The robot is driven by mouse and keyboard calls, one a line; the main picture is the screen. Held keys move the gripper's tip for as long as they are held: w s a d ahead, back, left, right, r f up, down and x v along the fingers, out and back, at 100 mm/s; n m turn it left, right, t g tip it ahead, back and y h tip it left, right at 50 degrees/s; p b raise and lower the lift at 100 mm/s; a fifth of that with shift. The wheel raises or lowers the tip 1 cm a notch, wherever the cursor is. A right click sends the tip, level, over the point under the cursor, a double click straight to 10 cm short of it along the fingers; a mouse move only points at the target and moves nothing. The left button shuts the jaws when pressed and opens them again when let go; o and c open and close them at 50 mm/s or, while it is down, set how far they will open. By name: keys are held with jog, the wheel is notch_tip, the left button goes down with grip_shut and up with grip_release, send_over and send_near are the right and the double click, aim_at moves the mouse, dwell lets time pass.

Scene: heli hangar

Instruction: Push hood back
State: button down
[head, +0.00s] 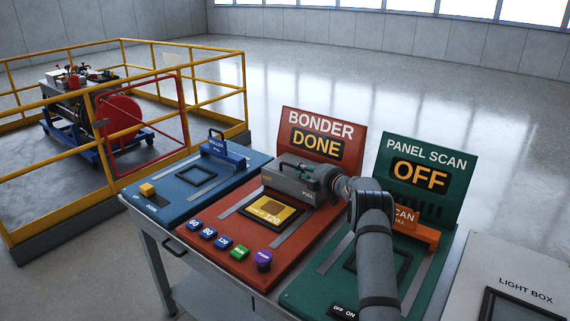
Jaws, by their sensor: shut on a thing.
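The hood, a dark grey box (292,182) with lettering on its front, sits across the rear of the orange-red bonder panel (225,238), below the sign (324,138) reading BONDER DONE. A gold square in a dark frame (273,210) lies uncovered in front of the hood, between two grey rails. My gripper (322,177) is at the right end of the hood, shut on it. The fingertips and the exact part held are largely hidden.
A blue roller station (172,205) stands left. On the right are a green panel scan station (300,290) with an orange bar (420,234) and sign (420,176) reading OFF, and a light box (530,265). Coloured buttons (208,233) line the bonder's front. Yellow railings (200,85) stand behind left.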

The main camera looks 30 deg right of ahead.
jog(key=shift+w+d, duration=0.1)
jog(key=shift+w, duration=0.25)
jog(key=c, duration=1.8)
grip_release()
jog(key=shift+c, duration=0.2)
jog(key=shift+s+d, duration=0.1)
jog(key=shift+d, duration=0.05)
jog(key=v, duration=1.2)
